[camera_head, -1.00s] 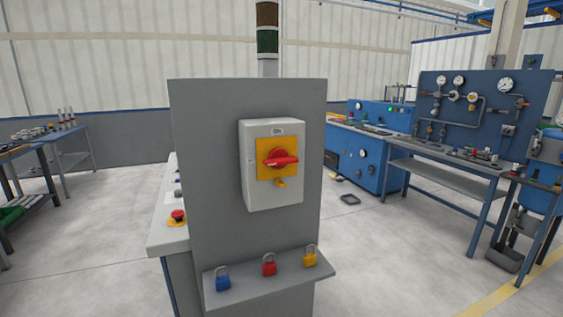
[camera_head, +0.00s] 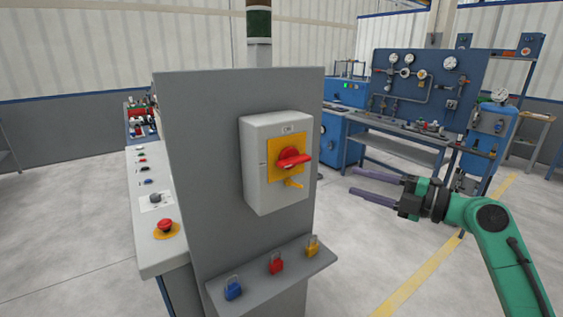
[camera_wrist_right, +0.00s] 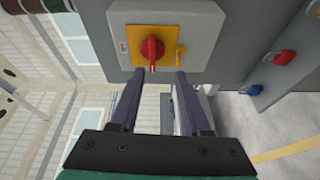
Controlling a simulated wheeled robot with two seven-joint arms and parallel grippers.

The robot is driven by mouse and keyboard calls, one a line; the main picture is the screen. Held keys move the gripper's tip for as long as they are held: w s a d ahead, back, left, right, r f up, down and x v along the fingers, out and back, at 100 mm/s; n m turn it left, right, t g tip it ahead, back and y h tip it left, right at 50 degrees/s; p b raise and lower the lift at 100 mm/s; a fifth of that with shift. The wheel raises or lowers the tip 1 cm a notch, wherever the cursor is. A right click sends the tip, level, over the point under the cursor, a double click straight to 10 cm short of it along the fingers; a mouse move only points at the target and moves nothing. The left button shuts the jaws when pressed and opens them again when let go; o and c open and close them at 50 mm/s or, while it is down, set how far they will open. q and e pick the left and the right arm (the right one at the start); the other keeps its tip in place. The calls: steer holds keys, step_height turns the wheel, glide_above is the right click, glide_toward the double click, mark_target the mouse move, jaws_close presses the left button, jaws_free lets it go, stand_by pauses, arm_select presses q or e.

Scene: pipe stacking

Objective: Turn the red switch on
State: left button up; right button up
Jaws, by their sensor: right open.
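The red switch (camera_head: 292,157) is a rotary knob on a yellow plate, on a light grey box (camera_head: 255,185) fixed to the grey panel. Its handle lies roughly level in the head view. In the right wrist view the red switch (camera_wrist_right: 151,50) shows beyond the fingers, its handle pointing down the picture. My right gripper (camera_head: 352,181) is open and empty, to the right of the box and apart from it. In the right wrist view its fingertips (camera_wrist_right: 158,76) stand apart, with the switch above the gap between them. My left gripper is not in view.
A shelf (camera_head: 245,287) under the box holds blue, red and yellow padlocks. A console with a red emergency button (camera_head: 165,226) stands left of the panel. A blue gauge board (camera_head: 425,90) and benches stand behind. Open floor lies right of the panel.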

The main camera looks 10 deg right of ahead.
steer(key=a+r+n, duration=0.1)
steer(key=a+r, duration=0.1)
steer(key=p, duration=0.5)
glide_toward(299, 163)
steer(key=r, duration=0.1)
steer(key=shift+y, duration=0.3)
steer(key=p+x, duration=0.1)
steer(key=x, duration=0.1)
steer(key=p+x, duration=0.1)
steer(key=x, duration=0.2)
steer(key=p+x, duration=0.2)
steer(key=x, duration=0.1)
steer(key=shift+w+f, duration=0.3)
steer(key=shift+f, duration=0.1)
steer(key=shift+w+a+f, duration=0.1)
steer(key=shift+w+a, duration=0.05)
steer(key=shift+f, duration=0.15)
jaws_close()
